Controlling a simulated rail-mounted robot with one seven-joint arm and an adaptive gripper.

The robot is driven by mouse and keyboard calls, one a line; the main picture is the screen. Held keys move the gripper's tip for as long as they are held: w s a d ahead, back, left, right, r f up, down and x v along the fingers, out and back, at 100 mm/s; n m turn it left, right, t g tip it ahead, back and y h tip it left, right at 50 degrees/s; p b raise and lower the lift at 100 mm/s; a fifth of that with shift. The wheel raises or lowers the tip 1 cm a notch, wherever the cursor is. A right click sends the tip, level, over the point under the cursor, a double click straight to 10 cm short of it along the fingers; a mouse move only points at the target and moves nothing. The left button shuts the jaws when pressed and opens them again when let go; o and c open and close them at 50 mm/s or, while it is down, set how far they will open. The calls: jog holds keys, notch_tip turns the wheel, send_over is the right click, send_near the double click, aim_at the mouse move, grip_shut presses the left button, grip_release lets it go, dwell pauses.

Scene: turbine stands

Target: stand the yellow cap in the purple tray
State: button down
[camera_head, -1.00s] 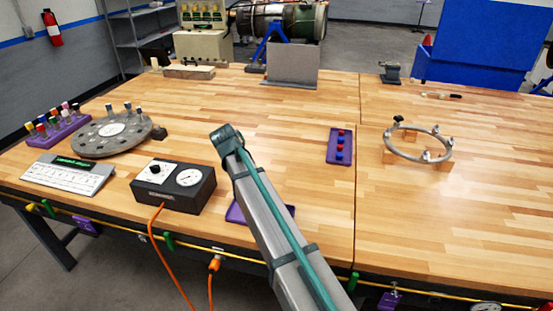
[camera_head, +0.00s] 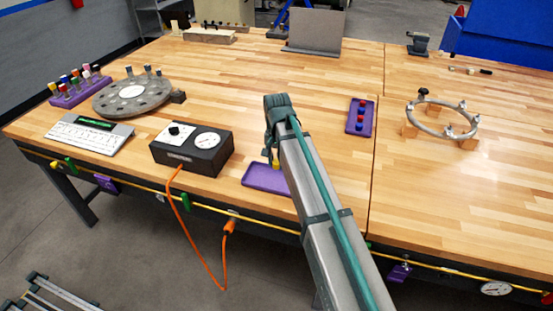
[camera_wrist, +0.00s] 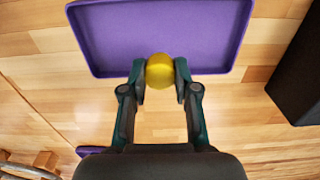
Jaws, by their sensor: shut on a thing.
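The yellow cap (camera_wrist: 160,71) is between the fingertips of my gripper (camera_wrist: 160,78) in the wrist view, and the gripper is shut on it. The cap also shows as a small yellow spot (camera_head: 276,164) below my arm's end in the head view. The purple tray (camera_head: 262,176) lies at the table's front, right of the black gauge box. In the wrist view the empty tray (camera_wrist: 165,30) fills the top, and the cap overlaps its near rim. I cannot tell the cap's height above the tray. My arm hides the tray's right end in the head view.
The black gauge box (camera_head: 192,152) stands close to the tray's left. Another purple tray (camera_head: 371,118) with red and blue pieces lies to the right. A metal ring on wooden blocks (camera_head: 440,121) stands farther right. A round grey plate (camera_head: 131,96) and a keyboard-like device (camera_head: 88,134) are left.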

aim_at(277, 181)
jog(key=shift+f+b, duration=1.55)
jog(key=shift+f, duration=1.85)
jog(key=shift+f, duration=0.15)
jog(key=c, duration=0.6)
grip_release()
jog(key=shift+c, duration=0.2)
jog(key=shift+r+p, duration=2.2)
jog(key=shift+r, duration=1.3)
